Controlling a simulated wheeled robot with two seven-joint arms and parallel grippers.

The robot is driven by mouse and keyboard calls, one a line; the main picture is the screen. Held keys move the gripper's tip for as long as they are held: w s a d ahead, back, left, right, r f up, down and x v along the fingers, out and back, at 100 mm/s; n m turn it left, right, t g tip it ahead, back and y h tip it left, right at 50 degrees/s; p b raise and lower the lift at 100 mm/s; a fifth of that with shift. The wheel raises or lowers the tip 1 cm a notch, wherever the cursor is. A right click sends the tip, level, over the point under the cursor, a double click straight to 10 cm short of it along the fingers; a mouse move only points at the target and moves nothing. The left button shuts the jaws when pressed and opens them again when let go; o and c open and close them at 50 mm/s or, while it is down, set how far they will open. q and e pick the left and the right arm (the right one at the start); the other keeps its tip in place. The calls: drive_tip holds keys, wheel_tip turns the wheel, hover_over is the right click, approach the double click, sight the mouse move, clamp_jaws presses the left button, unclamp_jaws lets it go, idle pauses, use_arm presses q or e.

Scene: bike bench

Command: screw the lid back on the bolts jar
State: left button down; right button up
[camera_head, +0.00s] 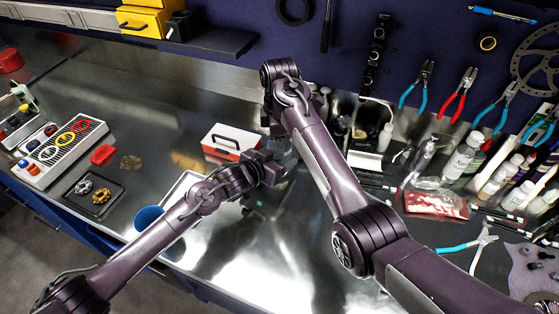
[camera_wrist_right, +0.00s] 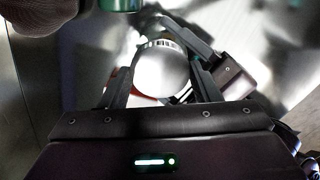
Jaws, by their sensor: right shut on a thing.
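My right gripper (camera_wrist_right: 163,80) is shut on a round, pale metallic disc with a ridged rim, which looks like the jar lid (camera_wrist_right: 162,72). In the head view the right gripper (camera_head: 281,138) points down at the middle of the bench. A greyish, glassy shape just below it looks like the bolts jar (camera_head: 286,157); most of it is hidden. My left gripper (camera_head: 272,168) reaches in from the left right beside that shape. Dark finger-like parts also show beside the lid in the wrist view. I cannot tell whether the left fingers grip the jar, or whether lid and jar touch.
A red and white box (camera_head: 221,143) stands behind the left gripper. A blue cup (camera_head: 149,219) and a pale tray (camera_head: 184,187) lie near the left forearm. Bottles (camera_head: 464,157) and a red packet (camera_head: 435,204) crowd the right side. The steel bench in front is clear.

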drive_tip(key=o, duration=1.1)
drive_tip(key=shift+r, duration=0.15)
drive_tip(key=shift+r, duration=2.15)
drive_tip(key=shift+c, duration=0.5)
